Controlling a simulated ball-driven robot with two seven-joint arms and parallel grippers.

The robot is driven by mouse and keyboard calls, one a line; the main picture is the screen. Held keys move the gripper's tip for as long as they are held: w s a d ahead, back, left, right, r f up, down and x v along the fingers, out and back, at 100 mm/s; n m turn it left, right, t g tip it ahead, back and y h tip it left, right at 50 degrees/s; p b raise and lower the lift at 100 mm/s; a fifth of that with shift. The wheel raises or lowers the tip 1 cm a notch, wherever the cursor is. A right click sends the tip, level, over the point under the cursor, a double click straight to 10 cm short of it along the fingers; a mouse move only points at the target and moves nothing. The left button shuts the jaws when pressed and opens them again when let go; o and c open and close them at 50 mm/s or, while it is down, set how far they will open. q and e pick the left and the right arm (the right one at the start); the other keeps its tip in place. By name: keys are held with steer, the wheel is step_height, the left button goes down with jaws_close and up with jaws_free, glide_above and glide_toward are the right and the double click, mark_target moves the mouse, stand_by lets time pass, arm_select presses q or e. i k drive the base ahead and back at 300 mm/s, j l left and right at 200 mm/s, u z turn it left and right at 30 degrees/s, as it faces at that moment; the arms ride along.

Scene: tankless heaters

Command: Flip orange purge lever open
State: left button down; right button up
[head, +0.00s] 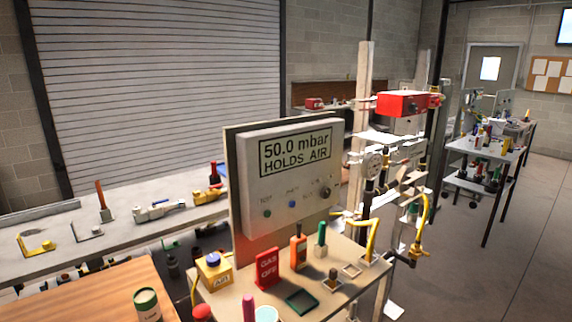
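I cannot pick out an orange purge lever for certain. A pipe rig with a gauge (372,161) stands right of centre, with a yellow hose (373,238) and a yellow pipe (423,225) low on it. Its small fittings are too fine to tell apart. A grey panel (293,175) in front reads "50.0 mbar HOLDS AIR". An orange handheld item (298,247) stands on the cart top below the panel's right side. Neither of my grippers is in view.
The cart top (235,290) also holds a red "GAS OFF" sign (267,269), a yellow box with a blue cap (213,271) and a green tray (301,301). A wooden table (95,300) with a green can (147,304) is at the lower left. Open floor (480,275) lies right.

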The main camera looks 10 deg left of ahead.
mark_target(392, 163)
steer(key=i+l+u, duration=0.15)
steer(key=i+l, duration=0.55)
steer(key=i+l+u, duration=0.1)
steer(key=i+l, duration=0.6)
steer(key=i+l+u, duration=0.15)
steer(key=i+l, duration=0.5)
steer(key=l, duration=0.2)
